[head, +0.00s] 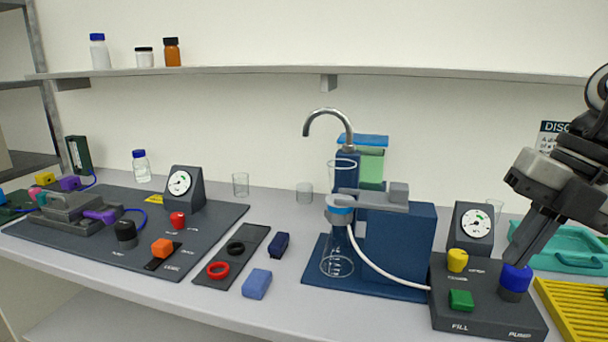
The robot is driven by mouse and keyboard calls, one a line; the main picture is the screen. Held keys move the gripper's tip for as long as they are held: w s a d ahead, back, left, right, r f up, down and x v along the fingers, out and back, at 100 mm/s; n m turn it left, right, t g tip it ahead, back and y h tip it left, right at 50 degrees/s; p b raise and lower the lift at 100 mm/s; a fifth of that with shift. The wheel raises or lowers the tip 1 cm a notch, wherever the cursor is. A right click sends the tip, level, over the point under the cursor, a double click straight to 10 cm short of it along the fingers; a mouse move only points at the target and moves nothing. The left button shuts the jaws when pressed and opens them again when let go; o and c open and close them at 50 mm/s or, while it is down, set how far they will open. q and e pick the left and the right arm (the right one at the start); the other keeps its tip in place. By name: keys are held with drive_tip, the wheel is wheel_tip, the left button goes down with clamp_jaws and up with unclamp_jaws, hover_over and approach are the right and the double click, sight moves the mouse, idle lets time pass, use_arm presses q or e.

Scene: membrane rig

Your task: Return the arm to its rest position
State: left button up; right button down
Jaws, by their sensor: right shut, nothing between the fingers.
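My right arm comes in from the right edge, and its gripper (517,252) points down and to the left. Its dark fingers are together with nothing held. The fingertips are just above or against the blue knob (516,278) marked PUMP on the dark control box (483,313); I cannot tell whether they touch. The box also carries a yellow knob (457,260), a green block-shaped button (461,299) marked FILL and a dial gauge (476,224) behind. My left gripper is not in view.
A blue rig (399,245) with a glass flask (337,262) and white hose stands left of the box. A yellow rack (577,318) and teal tray (580,262) lie on the right. A shelf (300,71) with bottles runs above. A dark panel (226,213) fills the left.

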drive_tip(key=d+f+m+t+y, duration=0.2)
drive_tip(key=f+m+t, duration=0.55)
drive_tip(key=f, duration=0.45)
drive_tip(key=d+f+m+t+y, duration=0.2)
drive_tip(key=f+m+t, duration=0.4)
drive_tip(key=f+m, duration=0.45)
drive_tip(key=s+a+f+m+h, duration=0.3)
drive_tip(key=f+m, duration=0.1)
drive_tip(key=f, duration=0.3)
drive_tip(key=s+a+f+m+h, duration=0.2)
drive_tip(key=s+a+f+m, duration=0.1)
drive_tip(key=f, duration=0.4)
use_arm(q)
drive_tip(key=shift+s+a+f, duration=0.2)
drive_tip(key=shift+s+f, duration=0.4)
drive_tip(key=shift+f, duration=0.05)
use_arm(e)
drive_tip(key=s+a+f+m+g, duration=0.4)
drive_tip(key=s+a+f, duration=0.1)
drive_tip(key=a, duration=0.5)
drive_tip(key=shift+s+a+f, duration=0.2)
drive_tip(key=shift+a+f, duration=0.1)
drive_tip(key=shift+f, duration=0.1)
